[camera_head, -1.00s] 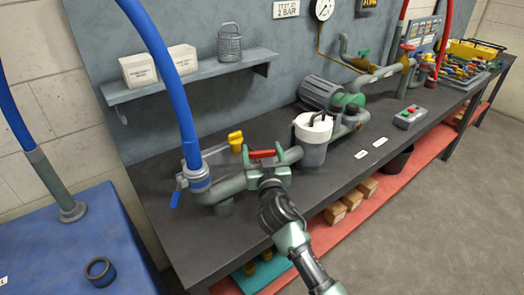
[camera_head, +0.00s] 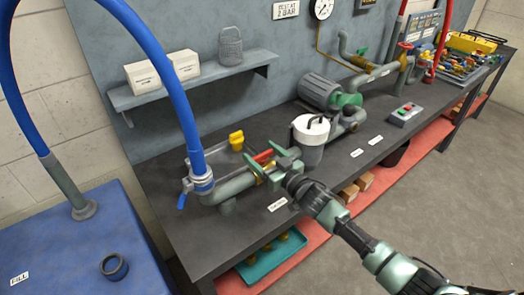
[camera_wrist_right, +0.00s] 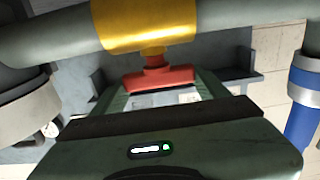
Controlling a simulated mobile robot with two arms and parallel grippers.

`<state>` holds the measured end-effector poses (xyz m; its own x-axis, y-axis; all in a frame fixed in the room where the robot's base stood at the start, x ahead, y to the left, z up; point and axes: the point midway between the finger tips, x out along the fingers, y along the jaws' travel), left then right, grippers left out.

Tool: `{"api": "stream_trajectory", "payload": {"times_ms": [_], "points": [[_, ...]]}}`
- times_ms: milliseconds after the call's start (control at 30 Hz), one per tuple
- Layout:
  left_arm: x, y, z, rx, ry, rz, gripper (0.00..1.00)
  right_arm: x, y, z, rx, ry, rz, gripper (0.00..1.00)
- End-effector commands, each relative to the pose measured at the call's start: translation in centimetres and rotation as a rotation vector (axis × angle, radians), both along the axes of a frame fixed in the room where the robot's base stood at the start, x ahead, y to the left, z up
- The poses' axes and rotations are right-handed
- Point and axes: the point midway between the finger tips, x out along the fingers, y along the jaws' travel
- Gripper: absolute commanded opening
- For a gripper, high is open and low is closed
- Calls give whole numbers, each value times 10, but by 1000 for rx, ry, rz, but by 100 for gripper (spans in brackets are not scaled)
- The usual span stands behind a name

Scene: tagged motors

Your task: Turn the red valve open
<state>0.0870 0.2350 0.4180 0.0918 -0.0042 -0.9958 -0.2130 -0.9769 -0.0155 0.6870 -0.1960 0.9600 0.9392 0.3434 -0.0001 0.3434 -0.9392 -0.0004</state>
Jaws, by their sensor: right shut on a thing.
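The red valve handle (camera_head: 263,156) sits on a brass valve body (camera_head: 259,173) in the grey pipe at the front of the dark bench. My right gripper (camera_head: 270,160) comes from the right, and its green fingers are shut on the handle. In the right wrist view the red handle (camera_wrist_right: 160,77) lies between the fingers, below the brass body (camera_wrist_right: 150,25). The fingers hide part of the handle in the head view. My left gripper is not in view.
A blue hose (camera_head: 172,80) rises just left of the valve. A white-topped canister (camera_head: 311,128) stands close behind my right gripper. The floor (camera_head: 440,170) at right is clear.

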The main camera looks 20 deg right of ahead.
Motion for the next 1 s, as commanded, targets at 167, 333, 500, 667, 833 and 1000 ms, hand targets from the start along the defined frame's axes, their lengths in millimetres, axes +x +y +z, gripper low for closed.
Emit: {"api": "stream_trajectory", "payload": {"times_ms": [167,333,500,667,833,1000], "points": [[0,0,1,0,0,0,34,0,0,0,-1,1,13,34],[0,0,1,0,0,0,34,0,0,-1,-1,0,13,34],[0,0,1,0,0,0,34,0,0,0,-2,-1,13,91],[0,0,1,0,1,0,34,0,0,0,-1,0,13,96],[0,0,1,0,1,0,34,-1,0,0,-1,0,13,96],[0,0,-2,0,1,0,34,-14,-6,-2,0,1,13,96]]}}
